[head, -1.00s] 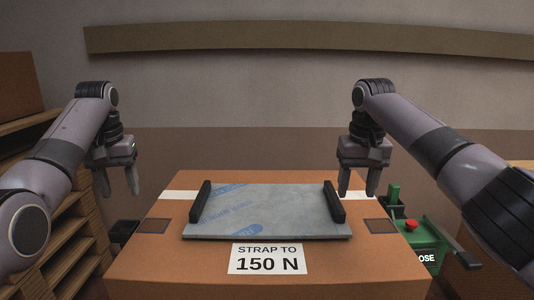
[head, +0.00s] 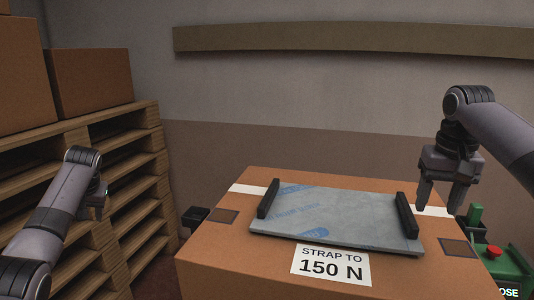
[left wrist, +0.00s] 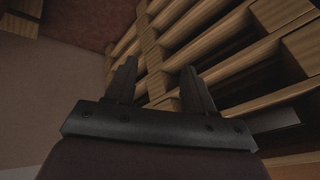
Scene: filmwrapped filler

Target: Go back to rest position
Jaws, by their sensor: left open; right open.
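My right gripper (head: 441,193) hangs open, fingers pointing down, above the back right part of a large brown carton (head: 225,262). It is empty. My left gripper (head: 102,204) is at the left of the head view, in front of the wooden pallets, and is small and partly hidden by its wrist there. The left wrist view shows its two fingers (left wrist: 158,88) spread apart with nothing between them. Both grippers are clear of the carton.
A grey film-wrapped panel (head: 330,215) with black bars at both ends lies on the carton, behind a "STRAP TO 150 N" label (head: 330,265). Stacked pallets (head: 140,205) with boxes (head: 92,82) stand left. A green device (head: 512,262) with a red button stands right.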

